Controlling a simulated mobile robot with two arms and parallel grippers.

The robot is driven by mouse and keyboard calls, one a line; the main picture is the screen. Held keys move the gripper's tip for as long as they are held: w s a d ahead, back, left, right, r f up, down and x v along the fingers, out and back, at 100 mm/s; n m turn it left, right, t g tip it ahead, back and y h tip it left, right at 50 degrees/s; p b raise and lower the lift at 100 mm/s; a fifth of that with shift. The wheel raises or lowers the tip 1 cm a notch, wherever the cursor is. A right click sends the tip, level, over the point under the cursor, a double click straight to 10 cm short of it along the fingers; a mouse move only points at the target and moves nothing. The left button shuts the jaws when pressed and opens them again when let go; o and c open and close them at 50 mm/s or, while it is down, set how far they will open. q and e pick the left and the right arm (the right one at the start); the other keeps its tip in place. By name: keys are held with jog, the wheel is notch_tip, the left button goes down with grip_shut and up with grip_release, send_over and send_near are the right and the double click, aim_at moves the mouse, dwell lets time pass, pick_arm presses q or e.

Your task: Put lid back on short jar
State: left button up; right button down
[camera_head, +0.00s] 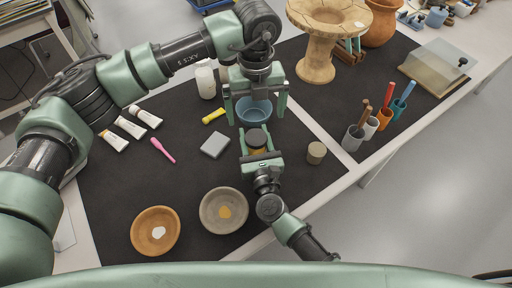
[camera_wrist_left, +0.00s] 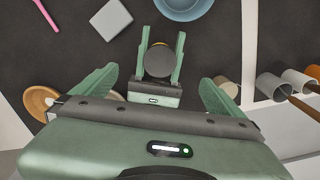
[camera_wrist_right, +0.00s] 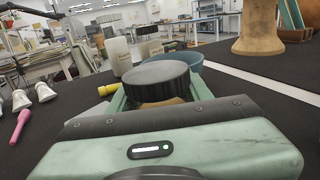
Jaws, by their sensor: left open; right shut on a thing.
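The short jar (camera_head: 257,150) has an amber-tan body and sits between the fingers of my right gripper (camera_head: 258,141), which is shut on it. A round black lid (camera_wrist_right: 157,74) covers the jar's top in the right wrist view. The lid also shows from above in the left wrist view (camera_wrist_left: 159,61). I cannot tell whether it is fully seated. My left gripper (camera_head: 256,106) is open and empty, hanging above and just behind the jar, with its fingers pointing down. Most of the jar body is hidden by the right gripper.
A blue bowl (camera_head: 254,111) stands behind the jar. A grey block (camera_head: 215,145) lies to its left and a small tan cylinder (camera_head: 316,152) stands to its right. An orange bowl (camera_head: 155,231) and a grey bowl (camera_head: 223,210) are at the front.

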aim_at(258, 152)
pick_arm(q)
notch_tip(258, 152, up, 8)
jog(key=shift+f, duration=0.15)
pick_arm(e)
jog(key=c, duration=0.6)
grip_release()
jog(key=shift+o, duration=0.2)
jog(key=b+v, duration=0.1)
jog(key=v, duration=0.5)
jog(key=shift+s+f, duration=0.1)
jog(key=shift+s, duration=0.3)
pick_arm(q)
jog(key=shift+f, duration=0.65)
pick_arm(e)
jog(key=shift+s+d, duration=0.1)
jog(key=shift+s, duration=0.4)
